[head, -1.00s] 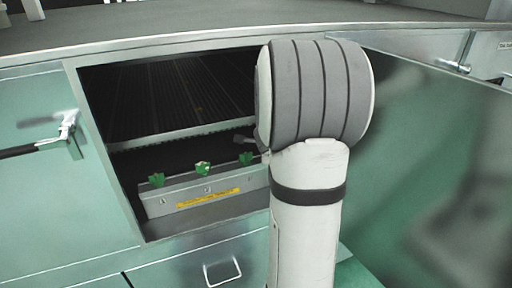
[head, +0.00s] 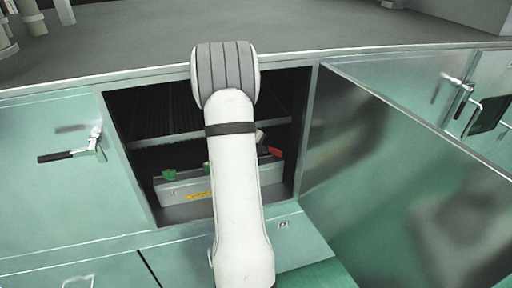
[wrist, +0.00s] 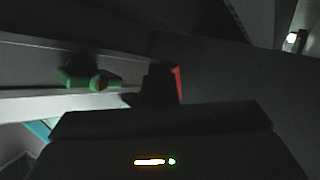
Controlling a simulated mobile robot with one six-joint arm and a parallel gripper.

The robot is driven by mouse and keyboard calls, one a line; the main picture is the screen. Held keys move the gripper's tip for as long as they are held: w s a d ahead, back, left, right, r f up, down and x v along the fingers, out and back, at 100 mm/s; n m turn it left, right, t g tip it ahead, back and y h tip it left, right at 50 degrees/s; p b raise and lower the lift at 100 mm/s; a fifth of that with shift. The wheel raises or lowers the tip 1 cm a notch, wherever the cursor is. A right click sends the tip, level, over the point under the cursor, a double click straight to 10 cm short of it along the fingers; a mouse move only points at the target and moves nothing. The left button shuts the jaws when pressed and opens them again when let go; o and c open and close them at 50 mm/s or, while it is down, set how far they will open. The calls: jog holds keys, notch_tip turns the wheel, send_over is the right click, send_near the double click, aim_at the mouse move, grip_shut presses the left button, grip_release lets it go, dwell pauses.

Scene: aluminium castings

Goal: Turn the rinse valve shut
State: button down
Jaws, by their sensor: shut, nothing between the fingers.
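A grey valve box (head: 175,192) with a yellow label sits inside the open cabinet, carrying a row of green valve handles (head: 169,174). A red handle (head: 276,152) shows at the box's right end, just right of my arm. Which valve is the rinse valve cannot be read. In the wrist view my gripper (wrist: 157,82) is shut and dark, with a strip of red (wrist: 179,85) at its right edge. A green handle (wrist: 88,77) stands to its left. Whether my gripper touches the red handle cannot be told. My arm hides the middle of the box in the head view.
The cabinet opening is narrow, with a metal frame (head: 307,130) around it. The open door (head: 400,190) stands to the right. A closed green panel with a black-gripped latch (head: 68,156) is at the left. The cabinet interior is dark.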

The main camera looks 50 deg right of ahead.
jog(key=shift+d+p, duration=0.3)
jog(key=shift+d, duration=0.2)
jog(key=shift+w+d, duration=0.3)
jog(key=shift+s, duration=0.1)
dwell(0.5)
